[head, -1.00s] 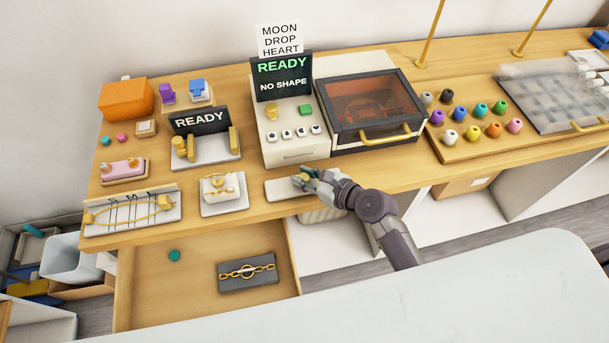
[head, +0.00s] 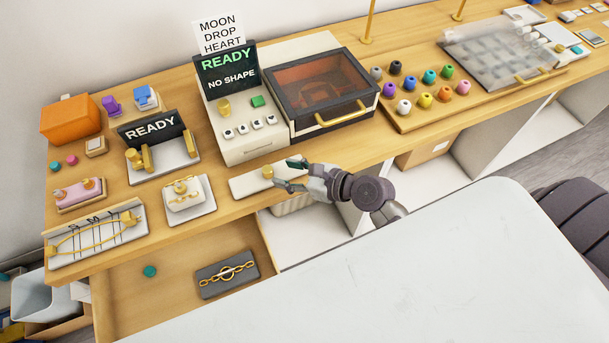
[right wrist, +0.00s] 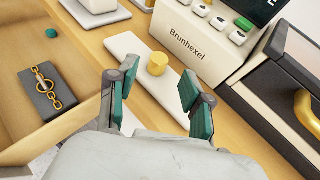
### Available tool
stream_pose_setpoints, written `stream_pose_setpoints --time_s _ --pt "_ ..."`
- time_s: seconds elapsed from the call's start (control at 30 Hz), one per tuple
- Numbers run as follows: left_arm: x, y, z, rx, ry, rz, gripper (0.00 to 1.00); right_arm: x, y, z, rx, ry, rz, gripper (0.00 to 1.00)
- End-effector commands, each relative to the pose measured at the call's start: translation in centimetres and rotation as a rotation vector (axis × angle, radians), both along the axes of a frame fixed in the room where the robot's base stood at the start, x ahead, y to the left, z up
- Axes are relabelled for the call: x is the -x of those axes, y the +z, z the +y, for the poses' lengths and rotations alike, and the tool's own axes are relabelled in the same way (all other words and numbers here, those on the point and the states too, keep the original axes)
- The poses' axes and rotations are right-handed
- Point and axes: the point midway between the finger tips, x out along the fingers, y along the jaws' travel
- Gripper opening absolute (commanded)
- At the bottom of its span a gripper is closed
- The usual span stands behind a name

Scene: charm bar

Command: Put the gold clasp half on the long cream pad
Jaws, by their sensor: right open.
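The gold clasp half (head: 267,172) is a small gold cylinder standing upright on the long cream pad (head: 243,188), near the front of the counter. In the right wrist view the gold clasp half (right wrist: 157,63) stands near the middle of the cream pad (right wrist: 128,43). My right gripper (head: 287,175) is open and empty, just right of the clasp half in the head view. In the right wrist view my right gripper (right wrist: 157,86) has its fingers spread, with the clasp half beyond the gap between them. My left gripper is not in view.
Behind the pad stand a cream machine (head: 240,140) and a dark-framed oven box (head: 320,85). Left of the pad is a white stand (head: 190,205) with gold pieces. Below, an open drawer (head: 170,310) holds a grey chain block (head: 226,273) and a teal bead (head: 149,271).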

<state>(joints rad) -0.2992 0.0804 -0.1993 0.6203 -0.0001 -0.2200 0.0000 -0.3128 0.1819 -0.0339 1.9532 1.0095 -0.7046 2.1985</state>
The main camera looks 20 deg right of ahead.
Motion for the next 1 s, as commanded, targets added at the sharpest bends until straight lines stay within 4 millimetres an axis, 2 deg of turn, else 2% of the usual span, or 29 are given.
stream_pose_setpoints --time_s 0.1,0.3,1.0 --pt "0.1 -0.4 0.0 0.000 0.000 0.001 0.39 1.9 0.7 -1.4 0.002 0.000 0.001 0.50" --pt "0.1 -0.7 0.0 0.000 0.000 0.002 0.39 3.5 1.7 -2.7 0.000 0.000 0.000 0.50" --pt "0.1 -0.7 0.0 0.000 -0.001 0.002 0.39 4.0 2.0 -2.8 0.021 0.013 -0.008 0.50"
